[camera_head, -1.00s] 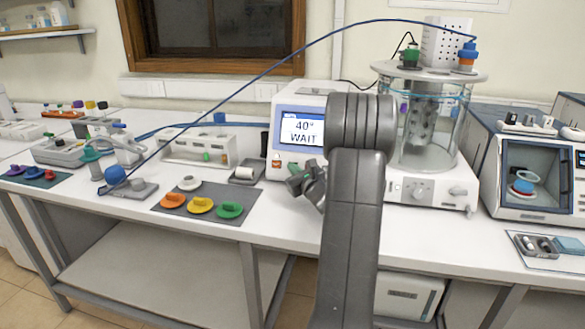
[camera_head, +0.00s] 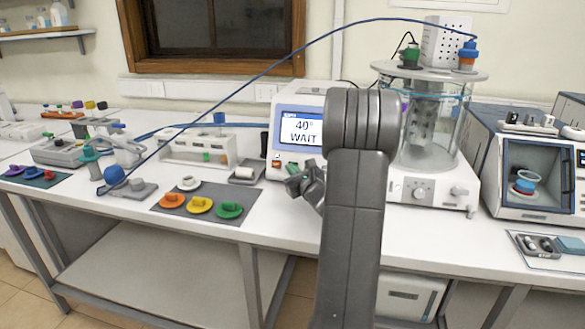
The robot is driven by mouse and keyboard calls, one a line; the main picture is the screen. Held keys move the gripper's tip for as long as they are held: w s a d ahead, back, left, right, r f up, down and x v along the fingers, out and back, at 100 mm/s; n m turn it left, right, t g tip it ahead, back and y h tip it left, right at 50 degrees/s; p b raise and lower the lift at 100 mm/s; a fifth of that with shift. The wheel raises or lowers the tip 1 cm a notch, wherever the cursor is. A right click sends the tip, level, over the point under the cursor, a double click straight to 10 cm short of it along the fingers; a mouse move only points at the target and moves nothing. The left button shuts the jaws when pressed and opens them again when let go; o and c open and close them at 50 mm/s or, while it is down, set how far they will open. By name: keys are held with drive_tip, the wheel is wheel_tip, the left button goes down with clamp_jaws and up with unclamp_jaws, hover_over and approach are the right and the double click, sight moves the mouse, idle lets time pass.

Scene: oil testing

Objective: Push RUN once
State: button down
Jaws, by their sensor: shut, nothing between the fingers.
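The white instrument (camera_head: 272,165) stands on the bench left of my arm. Its blue-framed screen (camera_head: 302,131) reads "40°" and "WAIT". Below the screen on its front are small coloured buttons or marks (camera_head: 277,163); I cannot read a RUN label, and my arm and gripper hide part of the lower front. My gripper (camera_head: 293,184) is in front of the instrument's lower front, pointing left. It looks shut and empty. I cannot tell whether it touches the panel.
A glass bath (camera_head: 437,135) with a white base stands right of my arm. A dark mat (camera_head: 176,204) with orange, yellow and green caps lies left on the bench. A blue hose (camera_head: 238,90) arches over the instrument. An oven-like device (camera_head: 535,170) is at right.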

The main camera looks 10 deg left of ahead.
drive_tip(key=shift+s+r+b, duration=0.15)
drive_tip(key=shift+s+r, duration=0.15)
drive_tip(key=shift+s, duration=0.4)
drive_tip(key=shift+s+r+b, duration=0.15)
drive_tip(key=shift+s+r, duration=0.1)
drive_tip(key=shift+s, duration=0.5)
drive_tip(key=shift+s+r+b, duration=0.15)
drive_tip(key=shift+s+r, duration=0.15)
drive_tip(key=shift+s, duration=0.4)
drive_tip(key=shift+w+f, duration=0.3)
drive_tip(key=shift+w, duration=0.6)
drive_tip(key=shift+r+p, duration=0.2)
drive_tip(key=shift+p, duration=1.6)
drive_tip(key=shift+s+p, duration=0.15)
drive_tip(key=shift+p, duration=0.15)
drive_tip(key=s, duration=0.1)
drive_tip(key=s+r+b, duration=0.1)
drive_tip(key=s, duration=0.3)
drive_tip(key=shift+a+r, duration=0.1)
drive_tip(key=shift+r, duration=0.2)
